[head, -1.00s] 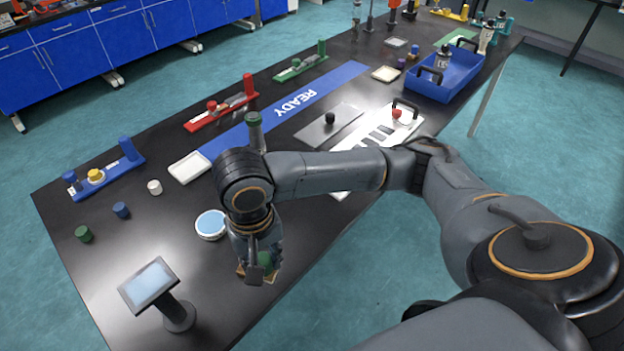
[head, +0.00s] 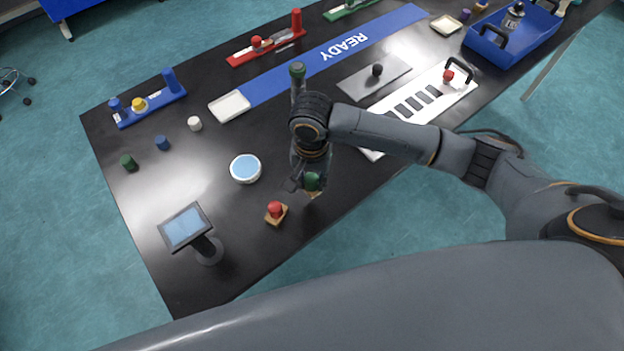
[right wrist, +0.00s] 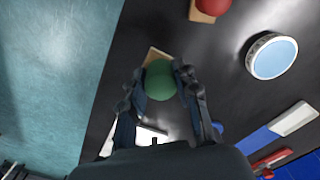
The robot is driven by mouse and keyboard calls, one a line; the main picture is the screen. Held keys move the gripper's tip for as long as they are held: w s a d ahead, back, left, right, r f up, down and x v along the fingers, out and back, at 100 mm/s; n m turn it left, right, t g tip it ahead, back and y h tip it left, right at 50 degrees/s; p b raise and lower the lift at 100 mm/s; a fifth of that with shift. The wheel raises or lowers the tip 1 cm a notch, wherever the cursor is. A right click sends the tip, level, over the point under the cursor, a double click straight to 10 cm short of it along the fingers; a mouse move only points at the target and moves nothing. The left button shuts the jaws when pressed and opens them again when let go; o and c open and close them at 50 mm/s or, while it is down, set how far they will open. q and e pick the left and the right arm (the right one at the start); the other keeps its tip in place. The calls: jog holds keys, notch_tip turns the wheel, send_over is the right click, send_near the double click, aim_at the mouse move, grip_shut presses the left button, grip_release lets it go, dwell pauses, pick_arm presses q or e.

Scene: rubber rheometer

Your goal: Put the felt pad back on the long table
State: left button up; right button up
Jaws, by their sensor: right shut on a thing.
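My right gripper (head: 308,184) is shut on the green knob of a small tan block (head: 316,193), which I take to be the felt pad. In the right wrist view the green knob (right wrist: 160,82) sits between the two fingers (right wrist: 162,92), with the tan base (right wrist: 154,54) showing beyond it. The long table (head: 250,215) is black, and the held block is over its near edge. I cannot tell whether its base touches the top. My left gripper is not in view.
A red-knobbed tan block (head: 276,212) stands left of the gripper. A round blue-topped dish (head: 245,168) and a tablet stand (head: 187,228) are farther left. A white slotted plate (head: 425,100) lies to the right. Bare table lies between the dish and tablet.

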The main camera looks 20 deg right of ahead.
aim_at(311, 177)
jog(key=shift+w+d+f, duration=0.15)
jog(key=shift+w+f, duration=0.35)
jog(key=shift+f, duration=0.1)
jog(key=shift+w+d+f, duration=0.15)
jog(key=shift+w+f, duration=0.3)
jog(key=shift+f, duration=0.1)
jog(key=f, duration=0.3)
jog(key=shift+w+f, duration=0.2)
jog(key=shift+f, duration=0.05)
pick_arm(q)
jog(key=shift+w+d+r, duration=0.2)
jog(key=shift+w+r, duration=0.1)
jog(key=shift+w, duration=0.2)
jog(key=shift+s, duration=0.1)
pick_arm(e)
jog(key=shift+f, duration=0.15)
jog(key=o, duration=1)
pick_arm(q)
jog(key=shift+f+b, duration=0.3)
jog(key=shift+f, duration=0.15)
pick_arm(e)
notch_tip(311, 177, up, 12)
jog(key=shift+r, duration=0.15)
